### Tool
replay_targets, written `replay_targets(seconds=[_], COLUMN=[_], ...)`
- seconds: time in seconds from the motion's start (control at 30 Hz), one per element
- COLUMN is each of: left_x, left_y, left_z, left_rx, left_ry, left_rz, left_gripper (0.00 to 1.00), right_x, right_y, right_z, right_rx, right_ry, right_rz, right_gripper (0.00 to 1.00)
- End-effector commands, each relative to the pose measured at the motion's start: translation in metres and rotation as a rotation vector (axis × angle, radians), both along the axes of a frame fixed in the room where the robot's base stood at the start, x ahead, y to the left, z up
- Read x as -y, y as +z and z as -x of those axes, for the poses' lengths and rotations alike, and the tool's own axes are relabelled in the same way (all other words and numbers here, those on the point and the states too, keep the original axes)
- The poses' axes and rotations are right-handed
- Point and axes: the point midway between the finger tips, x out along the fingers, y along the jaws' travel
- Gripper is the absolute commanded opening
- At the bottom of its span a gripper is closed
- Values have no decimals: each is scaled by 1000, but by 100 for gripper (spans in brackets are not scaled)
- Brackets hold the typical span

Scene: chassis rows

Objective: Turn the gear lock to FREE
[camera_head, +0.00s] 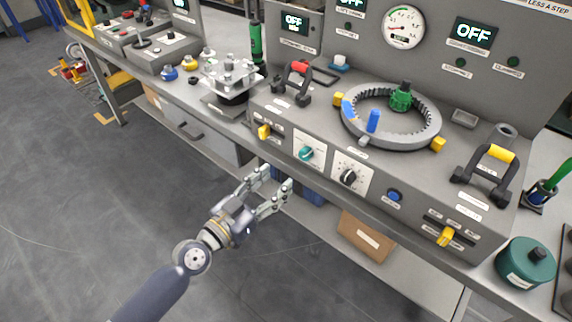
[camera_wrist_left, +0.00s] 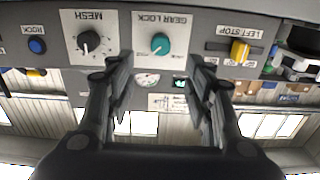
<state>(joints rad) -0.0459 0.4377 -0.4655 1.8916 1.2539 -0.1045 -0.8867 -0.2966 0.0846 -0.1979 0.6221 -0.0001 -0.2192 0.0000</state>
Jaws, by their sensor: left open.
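The gear lock is a teal knob (camera_head: 306,153) on a white plate on the front face of the grey console. It also shows in the left wrist view as a teal knob (camera_wrist_left: 160,43) under an upside-down GEAR LOCK label, between and beyond my fingers. The small setting marks are too small to read. My left gripper (camera_head: 277,184) is open and empty, below and a little left of the knob in the head view, apart from the console. In the left wrist view its two fingers (camera_wrist_left: 163,75) stand on either side. My right gripper is not in view.
A black MESH knob (camera_head: 348,177) sits right of the gear lock, and a yellow slider (camera_head: 264,132) sits left. A blue ROCK button (camera_head: 393,196) is farther right. A ring gear (camera_head: 420,137) lies on the console top. A cardboard box (camera_head: 366,238) stands on the lower shelf.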

Motion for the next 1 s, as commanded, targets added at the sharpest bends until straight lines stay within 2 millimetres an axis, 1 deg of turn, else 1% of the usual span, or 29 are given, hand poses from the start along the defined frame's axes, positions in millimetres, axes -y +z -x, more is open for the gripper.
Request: replay_targets(seconds=[0.17,0.27,0.4,0.6,0.77,1.0], left_x=[14,25,41,56,62,63], left_y=[4,4,3,1,1,0], left_z=[-19,-34,-56,-77,-85,-86], left_rx=[2,1,1,0,0,-1], left_ry=[0,0,1,0,0,0], left_rz=[6,5,4,4,2,2], left_gripper=[48,48,48,48,48,48], right_x=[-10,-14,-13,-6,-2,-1], right_y=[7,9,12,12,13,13], right_z=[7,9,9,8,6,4], right_rx=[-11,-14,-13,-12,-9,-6], right_ry=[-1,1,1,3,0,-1], right_rz=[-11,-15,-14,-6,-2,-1], right_gripper=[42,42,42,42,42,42])
